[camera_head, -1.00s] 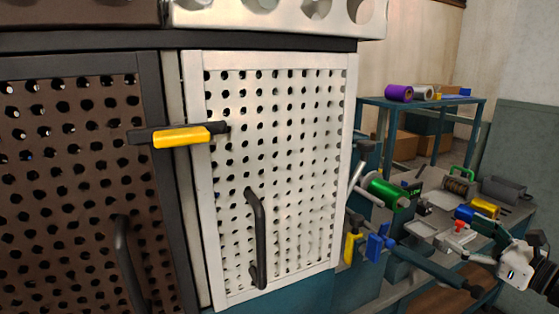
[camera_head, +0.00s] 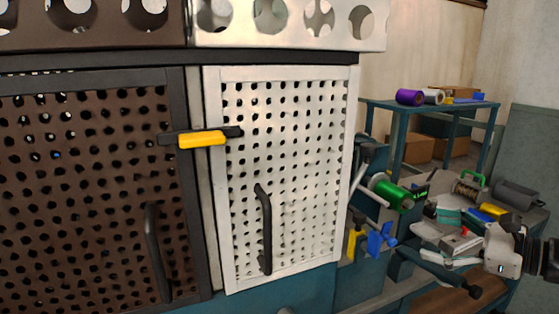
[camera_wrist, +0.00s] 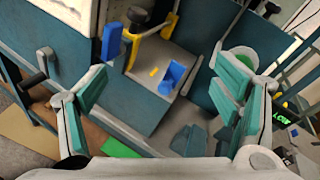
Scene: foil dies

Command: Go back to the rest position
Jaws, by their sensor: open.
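My gripper (camera_head: 437,236) is at the right of the head view, in front of the cluttered bench, and seems to hold nothing. In the wrist view my gripper (camera_wrist: 163,95) shows its two teal-padded fingers spread wide, with nothing between the pads. Below them are a teal machine body and a blue block (camera_wrist: 173,76). The white perforated door (camera_head: 285,170) is shut, with a black handle (camera_head: 265,228). A yellow-gripped latch (camera_head: 202,139) lies across the seam beside the brown perforated door (camera_head: 90,190).
The bench at the right carries a green roll (camera_head: 393,194) and other clutter close to my arm. Blue and yellow clamp parts (camera_head: 380,238) stick out beside the cabinet. A teal shelf (camera_head: 440,104) with a purple roll (camera_head: 409,97) stands behind.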

